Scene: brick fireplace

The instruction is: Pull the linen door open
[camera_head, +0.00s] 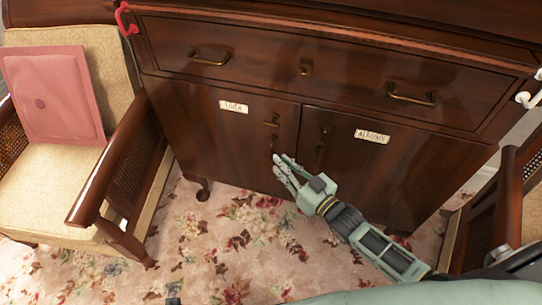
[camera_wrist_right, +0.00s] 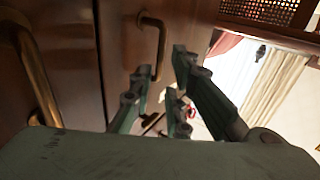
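The linen door (camera_head: 215,140) is the left door of the dark wooden cabinet, with a white "LINEN" label (camera_head: 234,107). It looks closed. Its brass handle (camera_head: 273,145) is near its right edge, partly hidden by my right gripper (camera_head: 282,172). That gripper reaches in from the lower right, its fingers pointing toward the handle. In the right wrist view my gripper (camera_wrist_right: 160,85) is open, with a brass handle (camera_wrist_right: 150,40) close by its fingertips; I cannot tell whether they touch. My left gripper is out of view.
The albums door (camera_head: 375,165) is at right, with its own handle (camera_head: 322,145). An armchair (camera_head: 110,165) with a pink cushion (camera_head: 52,95) stands at left, another chair (camera_head: 495,210) at right. Floral carpet (camera_head: 225,245) is clear in front.

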